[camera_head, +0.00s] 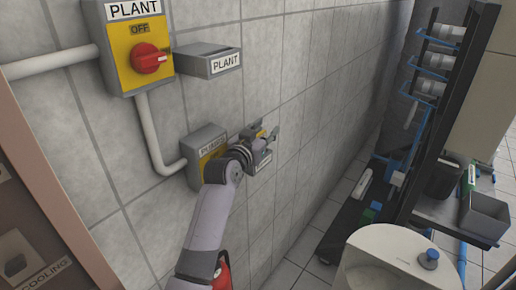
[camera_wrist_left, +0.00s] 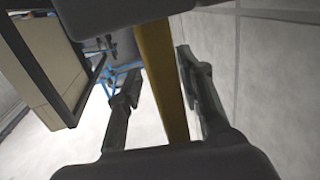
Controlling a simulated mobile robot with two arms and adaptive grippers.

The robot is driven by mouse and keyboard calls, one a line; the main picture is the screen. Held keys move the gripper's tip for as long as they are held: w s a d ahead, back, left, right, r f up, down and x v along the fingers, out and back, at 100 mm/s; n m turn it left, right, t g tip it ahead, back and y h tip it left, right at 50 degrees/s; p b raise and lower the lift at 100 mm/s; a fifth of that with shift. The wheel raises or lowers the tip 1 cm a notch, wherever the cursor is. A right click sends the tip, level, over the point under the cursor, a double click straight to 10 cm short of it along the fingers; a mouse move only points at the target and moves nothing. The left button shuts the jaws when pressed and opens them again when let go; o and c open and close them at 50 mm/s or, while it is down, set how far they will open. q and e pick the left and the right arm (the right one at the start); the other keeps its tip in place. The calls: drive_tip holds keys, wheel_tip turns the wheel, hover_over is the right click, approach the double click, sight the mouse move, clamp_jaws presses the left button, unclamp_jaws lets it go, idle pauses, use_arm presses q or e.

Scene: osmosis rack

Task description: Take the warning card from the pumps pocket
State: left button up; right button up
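The pumps pocket (camera_head: 263,163) is a small grey box with a white label, fixed to the tiled wall right of the pumps switch box (camera_head: 205,143). My left gripper (camera_head: 266,139) is at the pocket's top, partly covering it. A bit of yellow shows between its fingers. In the left wrist view a yellow strip (camera_wrist_left: 162,85), apparently the warning card seen nearly edge-on, runs between the two fingers of my left gripper (camera_wrist_left: 165,90). Gaps show on both sides of it, so the fingers look open around it. My right gripper is out of view.
Above are the plant switch (camera_head: 137,45), red knob under "OFF", and the plant pocket (camera_head: 210,62). A conduit (camera_head: 153,130) runs down the wall. A dark rack (camera_head: 437,110) with blue pipes and a white tank (camera_head: 395,262) stand to the right.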

use_arm(q)
drive_tip(key=shift+c, duration=0.3)
clamp_jaws()
idle(0.3)
